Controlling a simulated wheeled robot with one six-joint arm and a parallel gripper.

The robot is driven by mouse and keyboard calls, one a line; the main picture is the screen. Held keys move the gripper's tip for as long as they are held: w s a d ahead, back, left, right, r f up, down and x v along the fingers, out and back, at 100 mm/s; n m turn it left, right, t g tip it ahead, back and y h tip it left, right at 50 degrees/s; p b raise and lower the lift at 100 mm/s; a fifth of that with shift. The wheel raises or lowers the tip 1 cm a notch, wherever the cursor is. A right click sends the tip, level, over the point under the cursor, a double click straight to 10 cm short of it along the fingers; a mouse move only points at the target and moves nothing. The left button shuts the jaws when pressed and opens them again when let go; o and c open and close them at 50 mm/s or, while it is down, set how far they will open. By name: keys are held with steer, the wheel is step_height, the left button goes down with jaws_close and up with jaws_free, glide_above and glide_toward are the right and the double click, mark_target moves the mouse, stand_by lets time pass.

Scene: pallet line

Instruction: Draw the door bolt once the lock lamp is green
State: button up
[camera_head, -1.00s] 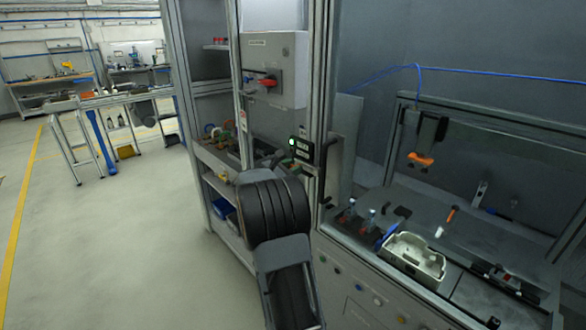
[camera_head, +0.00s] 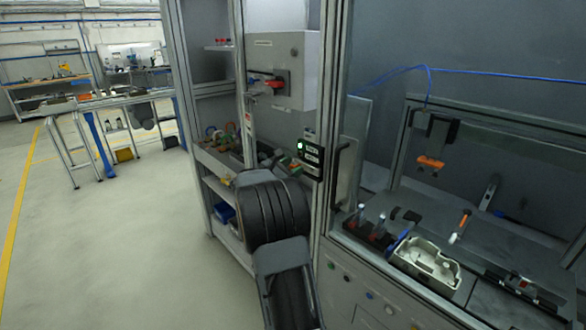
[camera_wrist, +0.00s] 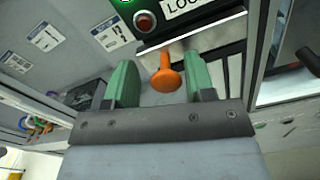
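The lock unit (camera_head: 310,152) is a dark box on the door post, with a lit green lamp (camera_head: 300,146). In the wrist view the green lamp (camera_wrist: 124,1) shows at the top edge, beside a red button (camera_wrist: 145,21) and a label partly reading "LOC". An orange bolt knob (camera_wrist: 167,77) sticks out below the box. My gripper (camera_wrist: 162,82) is open, its two green fingers on either side of the knob, with gaps on both sides.
A black door handle (camera_head: 338,165) is right of the lock unit. A grey cabinet with a red switch (camera_head: 278,82) is above left. Behind the door frame, a pale tray (camera_head: 425,262) lies on the bench. The floor at left is open.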

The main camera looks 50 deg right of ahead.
steer(key=shift+o, duration=0.2)
steer(key=a+b, duration=0.3)
steer(key=a, duration=1.1)
steer(key=shift+w, duration=0.45)
